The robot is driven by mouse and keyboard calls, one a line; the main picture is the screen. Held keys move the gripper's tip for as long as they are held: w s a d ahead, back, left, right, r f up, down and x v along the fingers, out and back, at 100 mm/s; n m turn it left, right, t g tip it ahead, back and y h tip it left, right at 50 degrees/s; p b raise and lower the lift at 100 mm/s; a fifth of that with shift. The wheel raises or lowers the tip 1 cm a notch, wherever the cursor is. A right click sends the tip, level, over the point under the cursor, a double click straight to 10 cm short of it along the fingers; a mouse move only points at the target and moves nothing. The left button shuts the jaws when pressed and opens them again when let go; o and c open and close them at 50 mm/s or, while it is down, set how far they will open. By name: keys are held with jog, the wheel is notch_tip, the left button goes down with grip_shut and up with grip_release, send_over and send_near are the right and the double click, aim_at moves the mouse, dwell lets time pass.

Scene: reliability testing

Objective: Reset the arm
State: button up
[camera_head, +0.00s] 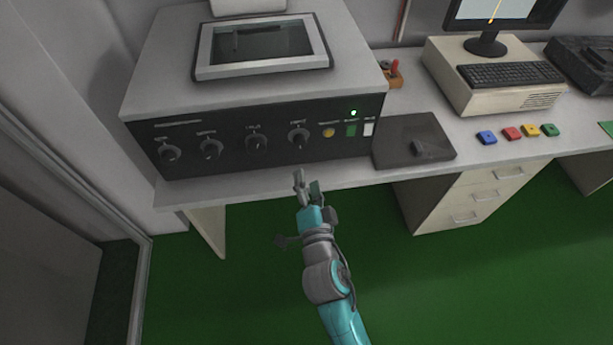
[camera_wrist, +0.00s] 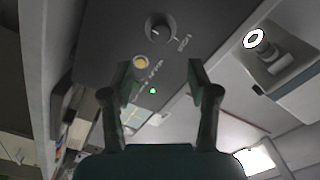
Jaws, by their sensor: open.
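My teal arm (camera_head: 325,275) reaches up from the bottom of the head view. My gripper (camera_head: 307,182) is at the desk's front edge in that view, below the right part of the machine's dark control panel (camera_head: 230,150). In the wrist view the two fingers of my gripper (camera_wrist: 159,75) are spread apart with nothing between them. The panel shows beyond them, with a knob (camera_wrist: 158,27), a yellow button (camera_wrist: 139,62) and a small green light (camera_wrist: 153,91). I cannot tell the exact gap between fingertips and panel.
The grey machine (camera_head: 155,85) stands on a long desk (camera_head: 485,155). To its right are a dark flat box (camera_head: 415,133), several coloured buttons (camera_head: 512,133), a keyboard (camera_head: 510,76) and a monitor (camera_head: 487,43). Drawers (camera_head: 465,200) are below. Green floor (camera_head: 240,290) around my arm is clear.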

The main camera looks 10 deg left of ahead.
dwell(0.5)
jog(key=s+d+f+n+g+h, duration=0.15)
jog(key=s+d+f, duration=0.25)
jog(key=s+d, duration=0.5)
jog(key=s+d+f+n, duration=0.35)
jog(key=s+d, duration=0.35)
jog(key=s, duration=0.3)
jog(key=s+d+r+n+h, duration=0.1)
jog(key=s+d+r, duration=0.2)
jog(key=s, duration=0.6)
jog(key=s+d+r+n+g+h, duration=0.1)
jog(key=s+d+r+n+h, duration=0.1)
jog(key=s, duration=0.8)
jog(key=shift+s+d+r, duration=0.2)
jog(key=shift+d+r, duration=0.45)
jog(key=shift+d, duration=0.5)
